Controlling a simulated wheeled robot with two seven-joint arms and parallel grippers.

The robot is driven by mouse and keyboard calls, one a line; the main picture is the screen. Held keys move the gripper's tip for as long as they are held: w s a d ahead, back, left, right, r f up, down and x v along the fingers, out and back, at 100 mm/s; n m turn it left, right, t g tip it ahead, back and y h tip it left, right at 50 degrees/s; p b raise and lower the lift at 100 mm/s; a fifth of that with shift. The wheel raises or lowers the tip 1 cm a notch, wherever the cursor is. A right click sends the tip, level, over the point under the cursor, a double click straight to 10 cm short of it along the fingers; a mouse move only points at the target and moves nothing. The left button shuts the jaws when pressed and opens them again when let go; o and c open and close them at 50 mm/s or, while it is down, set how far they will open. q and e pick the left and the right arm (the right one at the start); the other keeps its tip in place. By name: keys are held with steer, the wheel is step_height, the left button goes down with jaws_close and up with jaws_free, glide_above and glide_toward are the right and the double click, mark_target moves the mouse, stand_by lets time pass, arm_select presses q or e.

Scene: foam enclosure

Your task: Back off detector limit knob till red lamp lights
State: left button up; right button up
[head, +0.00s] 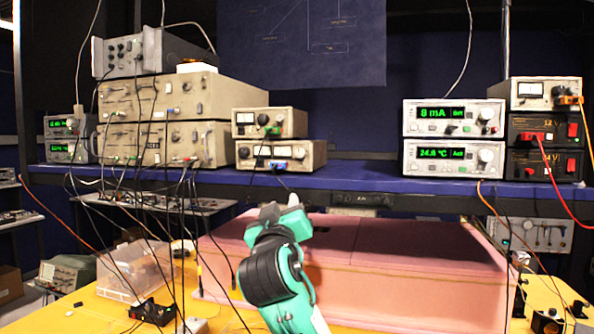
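Two light-grey units are stacked on the blue shelf at the right. The upper unit (410,115) shows a green "8 mA" reading and has a white round knob (487,114). The lower unit (409,157) shows about "24.8 °C" and has a similar knob (486,156). I cannot read which knob is the detector limit, and I make out no lit red lamp on either unit. My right gripper (283,210) is at the front edge of the shelf, above the pink foam box, well left of and below these units, touching no knob. Its fingers are foreshortened. My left gripper is out of view.
The pink foam box (400,265) stands on the yellow table. Black supplies (530,165) with red switches and leads sit at the shelf's right end. Grey instruments (215,95) with many hanging cables fill the left. The shelf (365,178) is clear between the stacks.

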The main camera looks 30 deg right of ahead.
step_height(320, 180, up, 4)
steer(key=s+m+h, duration=0.1)
steer(key=s, duration=0.2)
steer(key=p, duration=0.7)
glide_toward(300, 154)
steer(key=x, duration=0.7)
steer(key=shift+w+r, duration=0.15)
steer(key=shift+w, duration=0.05)
steer(key=shift+w+d, duration=0.35)
steer(key=shift+d, duration=0.05)
jaws_close()
